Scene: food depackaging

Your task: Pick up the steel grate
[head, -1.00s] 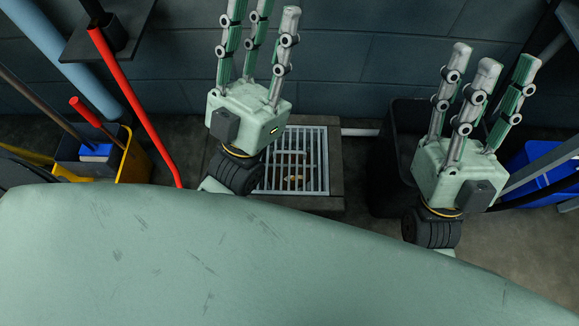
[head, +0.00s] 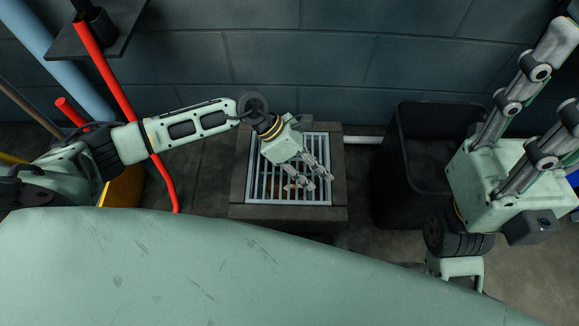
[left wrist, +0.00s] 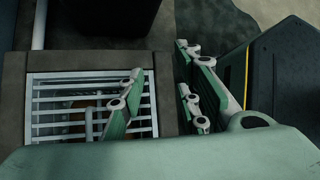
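The steel grate (head: 262,190) is a pale metal square of bars in a dark square surround on the floor, in the middle of the head view. In the left wrist view the grate (left wrist: 60,120) is at the left, with something brownish under its bars. My left gripper (head: 310,180) is above the grate, fingers pointing down and to the right, covering part of the bars. In the left wrist view its fingers (left wrist: 160,95) are spread with nothing between them; one is over the grate, two are right of it. My right gripper (head: 556,95) is raised at the right, fingers apart and empty.
A black bin (head: 389,165) stands right of the grate. A red pole (head: 130,95) stands left of it, close to my left arm. A block wall (head: 300,60) rises behind. Floor between grate and bin is narrow but clear.

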